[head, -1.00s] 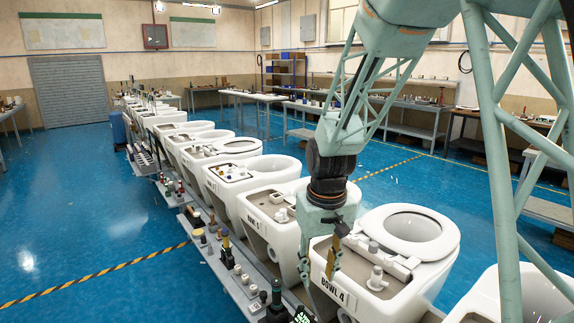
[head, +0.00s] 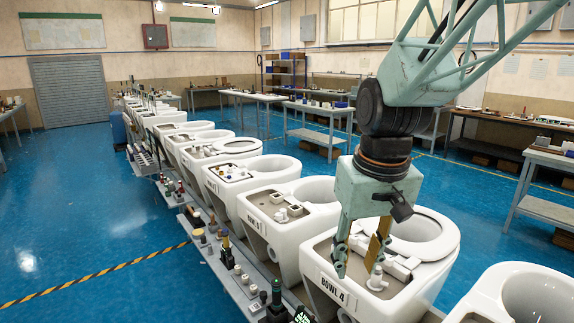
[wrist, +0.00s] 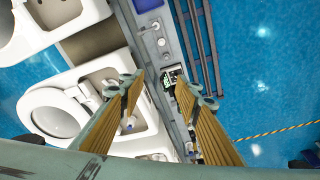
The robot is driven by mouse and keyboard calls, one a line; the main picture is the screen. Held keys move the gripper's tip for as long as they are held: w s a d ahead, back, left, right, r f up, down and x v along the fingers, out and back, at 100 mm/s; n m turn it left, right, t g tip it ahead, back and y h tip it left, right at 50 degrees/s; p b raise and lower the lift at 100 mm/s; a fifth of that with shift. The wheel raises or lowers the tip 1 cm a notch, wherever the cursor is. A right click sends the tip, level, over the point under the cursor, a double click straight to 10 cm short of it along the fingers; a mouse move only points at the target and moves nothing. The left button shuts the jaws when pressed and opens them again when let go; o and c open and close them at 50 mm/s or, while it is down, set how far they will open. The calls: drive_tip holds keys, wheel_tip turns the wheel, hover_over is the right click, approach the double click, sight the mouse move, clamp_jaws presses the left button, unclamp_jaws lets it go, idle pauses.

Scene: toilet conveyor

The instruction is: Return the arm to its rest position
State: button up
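My arm reaches in from the upper right in the head view. My gripper (head: 362,268) hangs pointing down over the tank end of the white toilet labelled BOWL 4 (head: 335,290). Its two fingers are apart with nothing between them; the wrist view also shows both ribbed yellow fingers (wrist: 156,98) spread and empty. In the head view a white fitting (head: 377,279) on BOWL 4 stands close beside the right fingertip. I cannot tell whether they touch.
A row of white toilets, including BOWL 5 (head: 262,216), runs away to the back left. A grey rail with tools and fittings (head: 240,275) runs along their left side. Workbenches (head: 545,170) stand at the right. The blue floor (head: 95,225) at left is open.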

drive_tip(key=s+d+r, duration=0.2)
drive_tip(key=s, duration=0.6)
drive_tip(key=s+d+r+m+t, duration=0.1)
drive_tip(key=s+d+r, duration=0.1)
drive_tip(key=s, duration=0.6)
drive_tip(key=s+d+r+m, duration=0.1)
drive_tip(key=s+r, duration=0.3)
drive_tip(key=s, duration=0.5)
drive_tip(key=shift+d+t, duration=0.4)
drive_tip(key=shift+d, duration=0.4)
